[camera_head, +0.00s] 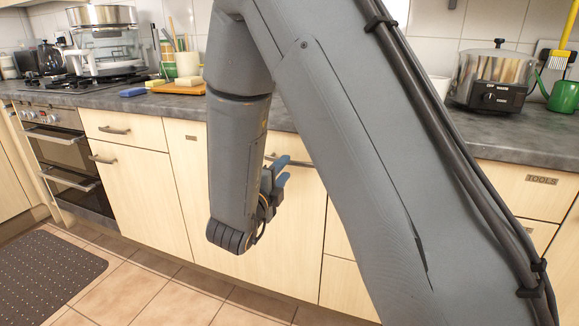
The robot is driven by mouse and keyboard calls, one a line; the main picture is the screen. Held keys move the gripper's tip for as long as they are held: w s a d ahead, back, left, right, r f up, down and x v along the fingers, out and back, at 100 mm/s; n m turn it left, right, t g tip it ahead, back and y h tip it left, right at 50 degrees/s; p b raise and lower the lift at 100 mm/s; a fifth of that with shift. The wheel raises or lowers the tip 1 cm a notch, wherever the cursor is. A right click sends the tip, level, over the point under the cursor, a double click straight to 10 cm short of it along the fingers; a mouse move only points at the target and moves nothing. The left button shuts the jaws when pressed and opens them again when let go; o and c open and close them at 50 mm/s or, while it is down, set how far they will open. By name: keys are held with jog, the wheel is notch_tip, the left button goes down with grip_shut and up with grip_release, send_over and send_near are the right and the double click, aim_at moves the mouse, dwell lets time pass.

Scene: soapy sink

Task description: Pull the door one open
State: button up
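A light wood cabinet door (300,215) with a metal bar handle (300,162) near its top stands behind my gripper. My gripper (283,171) has blue fingertips that point up and to the right, close to the handle. The two fingertips show apart, with nothing seen between them. I cannot tell whether they touch the handle. Another wood door (140,195) with a handle at its upper left stands further left. All doors in view look shut.
A grey worktop (170,105) runs above the cabinets. An oven (65,160) is at the left, and a drawer marked TOOLS (540,195) at the right. A dark dotted mat (45,270) lies on the tiled floor (175,300), which is otherwise clear in front.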

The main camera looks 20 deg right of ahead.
aim_at(290, 162)
jog(key=shift+x, duration=2.7)
grip_shut()
